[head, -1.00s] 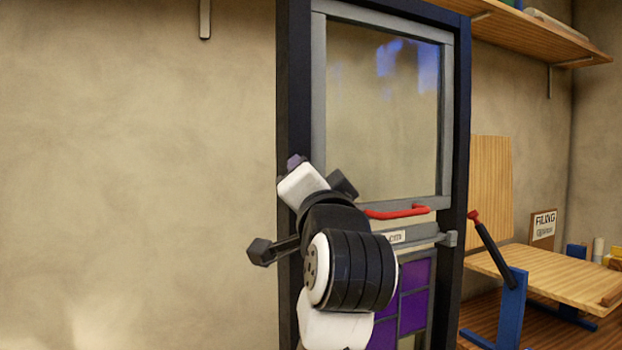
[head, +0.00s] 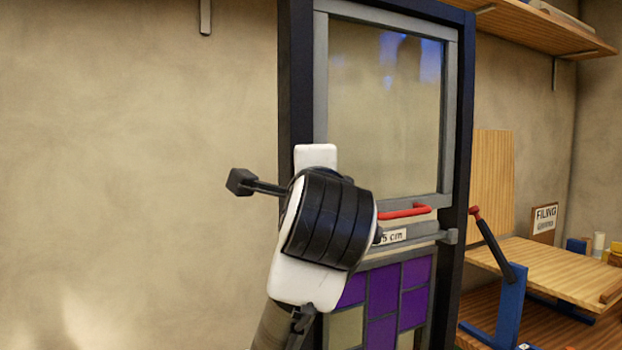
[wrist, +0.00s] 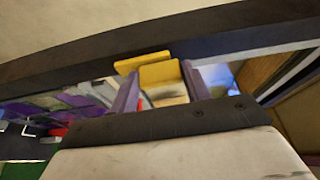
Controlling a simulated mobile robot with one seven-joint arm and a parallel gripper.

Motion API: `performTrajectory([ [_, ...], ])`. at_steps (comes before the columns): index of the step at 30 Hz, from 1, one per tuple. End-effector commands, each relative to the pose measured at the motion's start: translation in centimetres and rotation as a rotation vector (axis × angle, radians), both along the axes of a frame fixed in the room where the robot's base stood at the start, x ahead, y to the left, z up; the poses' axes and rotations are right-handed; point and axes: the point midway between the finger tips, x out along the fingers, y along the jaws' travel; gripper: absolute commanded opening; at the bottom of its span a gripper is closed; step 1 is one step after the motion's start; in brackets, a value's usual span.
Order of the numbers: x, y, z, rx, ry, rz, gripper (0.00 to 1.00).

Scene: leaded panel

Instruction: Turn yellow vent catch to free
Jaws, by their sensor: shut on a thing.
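The yellow vent catch (wrist: 143,62) shows in the wrist view, against a dark frame bar. My gripper (wrist: 160,77) has one purple-grey finger on each side of its yellow block and is shut on it. In the head view the catch and my fingertips are hidden behind my own wrist and arm, which stand before the left side of the panel. The glazed vent (head: 385,110) in its grey frame fills the panel's upper part. I cannot read the catch's exact angle.
Purple panes (head: 384,290) lie beneath. A blue stand with a red-tipped lever (head: 492,245) and a wooden bench (head: 555,270) are at right. Bare wall lies left.

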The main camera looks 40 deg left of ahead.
Motion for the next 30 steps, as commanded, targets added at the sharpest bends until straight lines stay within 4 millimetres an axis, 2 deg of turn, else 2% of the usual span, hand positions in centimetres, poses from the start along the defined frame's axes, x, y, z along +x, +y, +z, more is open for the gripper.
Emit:
performTrajectory([
  [18,0.02,-0.02,0.01,0.016,0.039,0.0,0.24],
  [19,0.03,-0.03,0.01,0.016,0.039,0.0,0.5],
  [23,0.02,-0.02,0.01,0.016,0.037,0.0,0.67],
  [30,0.01,-0.01,0.02,0.016,0.037,0.0,0.69],
])
